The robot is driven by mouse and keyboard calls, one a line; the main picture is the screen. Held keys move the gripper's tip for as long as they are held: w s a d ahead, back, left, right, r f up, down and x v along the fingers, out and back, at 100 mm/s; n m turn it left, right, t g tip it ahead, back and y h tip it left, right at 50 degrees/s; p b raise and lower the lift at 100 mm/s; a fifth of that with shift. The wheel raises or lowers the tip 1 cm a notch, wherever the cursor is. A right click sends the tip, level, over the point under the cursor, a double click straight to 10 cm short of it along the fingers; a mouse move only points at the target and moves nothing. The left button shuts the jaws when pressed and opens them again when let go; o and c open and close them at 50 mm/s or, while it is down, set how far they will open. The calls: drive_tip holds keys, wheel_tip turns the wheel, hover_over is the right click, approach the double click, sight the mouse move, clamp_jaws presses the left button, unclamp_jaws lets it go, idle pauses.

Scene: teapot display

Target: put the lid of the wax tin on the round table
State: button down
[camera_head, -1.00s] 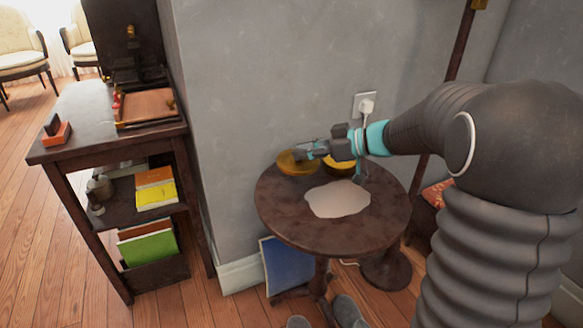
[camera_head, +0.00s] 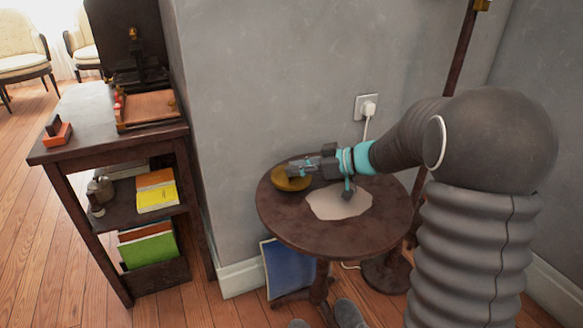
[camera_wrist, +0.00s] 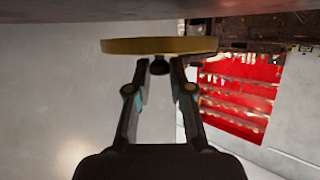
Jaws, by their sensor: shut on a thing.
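The gold round lid (camera_head: 290,184) is at the far left part of the round table (camera_head: 285,217), below my gripper (camera_head: 296,171). In the wrist view the lid (camera_wrist: 135,46) shows edge-on, with a small dark knob. The fingers of my gripper (camera_wrist: 160,68) are shut around that knob. The dark brown strip at the top of the wrist view looks like the tabletop, close to the lid. I cannot tell whether they touch. The wax tin itself is not visible now; my gripper and wrist cover part of the table.
A pale irregular patch (camera_head: 338,202) lies on the middle of the table. A white plug (camera_head: 368,107) with a cord is in the wall behind. A dark shelf unit (camera_head: 80,135) stands to the left. The table's front and right are clear.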

drive_tip(key=shift+f, duration=0.5)
drive_tip(key=c, duration=1)
unclamp_jaws()
drive_tip(key=shift+f, duration=0.1)
drive_tip(key=shift+c, duration=0.2)
drive_tip(key=shift+s, duration=0.1)
